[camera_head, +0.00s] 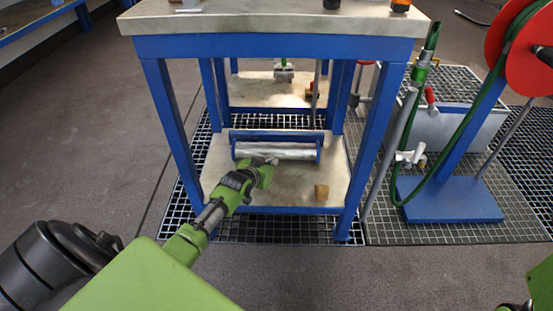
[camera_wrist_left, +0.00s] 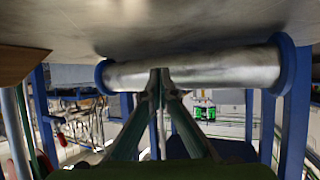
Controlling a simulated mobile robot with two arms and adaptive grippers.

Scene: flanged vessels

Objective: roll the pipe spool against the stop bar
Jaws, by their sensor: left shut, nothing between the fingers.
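The pipe spool (camera_head: 277,152) is a silver cylinder with blue end flanges, lying crosswise on the table's lower shelf. The blue stop bar (camera_head: 277,135) runs along its far side; I cannot tell whether they touch. In the left wrist view, which looks upside down, the closed fingertips (camera_wrist_left: 160,73) overlap the spool (camera_wrist_left: 205,70); contact is unclear. The stop bar cannot be made out there. My right gripper is not in view.
A small wooden block (camera_head: 321,191) sits on the lower shelf (camera_head: 290,191), right of my gripper. Blue table legs (camera_head: 170,125) and the tabletop (camera_head: 270,20) frame the space. A red hose reel (camera_head: 520,45) on a blue base stands at right.

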